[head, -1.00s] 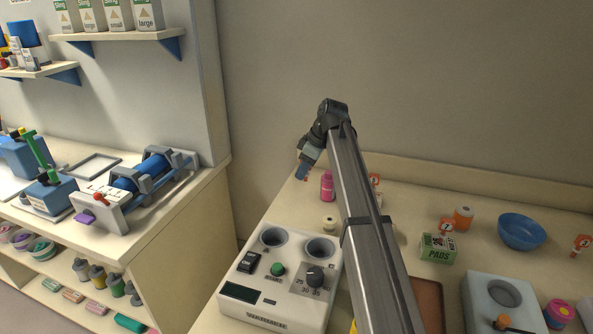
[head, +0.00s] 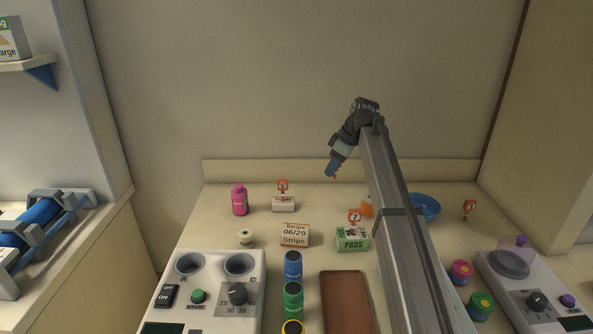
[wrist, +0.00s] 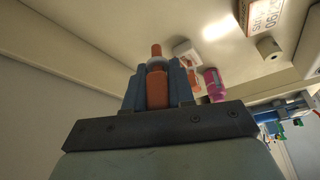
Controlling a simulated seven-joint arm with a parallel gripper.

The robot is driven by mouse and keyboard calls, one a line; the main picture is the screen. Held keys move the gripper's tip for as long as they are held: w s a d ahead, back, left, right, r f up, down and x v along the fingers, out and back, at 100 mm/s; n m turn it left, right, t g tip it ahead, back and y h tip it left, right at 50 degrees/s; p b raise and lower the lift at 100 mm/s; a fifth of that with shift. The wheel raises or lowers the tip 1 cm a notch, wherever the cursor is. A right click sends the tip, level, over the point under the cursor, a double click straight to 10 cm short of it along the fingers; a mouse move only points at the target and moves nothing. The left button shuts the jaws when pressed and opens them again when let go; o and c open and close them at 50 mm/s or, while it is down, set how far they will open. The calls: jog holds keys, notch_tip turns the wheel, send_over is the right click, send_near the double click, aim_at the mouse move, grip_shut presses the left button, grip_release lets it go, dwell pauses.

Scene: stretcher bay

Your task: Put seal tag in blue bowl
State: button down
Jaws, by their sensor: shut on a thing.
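My gripper (head: 333,172) is in the air above the back of the counter, left of the blue bowl. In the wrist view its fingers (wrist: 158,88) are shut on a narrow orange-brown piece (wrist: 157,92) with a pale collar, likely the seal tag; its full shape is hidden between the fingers. In the head view only a small reddish tip shows below the fingers. The blue bowl (head: 428,206) stands at the right back of the counter, its left part hidden behind my arm. The bowl is not seen in the wrist view.
An orange bottle (head: 366,207) stands just left of my arm. A green PADS box (head: 352,241), a Strips box (head: 295,235), a small white box (head: 283,204) and a pink bottle (head: 240,201) stand further left. A red-and-white tag (head: 470,207) stands right of the bowl.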

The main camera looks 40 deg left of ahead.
jog(key=w+d+r+m+t, duration=0.1)
jog(key=w+d+m, duration=0.1)
jog(key=w+d, duration=0.75)
jog(key=w+d+r+m, duration=0.1)
jog(key=w+d+m, duration=0.1)
jog(key=w+d, duration=0.8)
send_near(420, 196)
jog(key=shift+s+a+f, duration=0.35)
jog(key=shift+s+f, duration=0.6)
jog(key=shift+f, duration=0.05)
jog(key=shift+s+a+f, duration=0.4)
jog(key=shift+s+f, duration=0.55)
jog(key=shift+f, duration=0.05)
jog(key=shift+s+a+f, duration=0.35)
jog(key=shift+s+f, duration=0.6)
jog(key=shift+f, duration=0.1)
jog(key=c, duration=0.9)
grip_release()
jog(key=shift+r, duration=0.1)
jog(key=shift+r, duration=3.4)
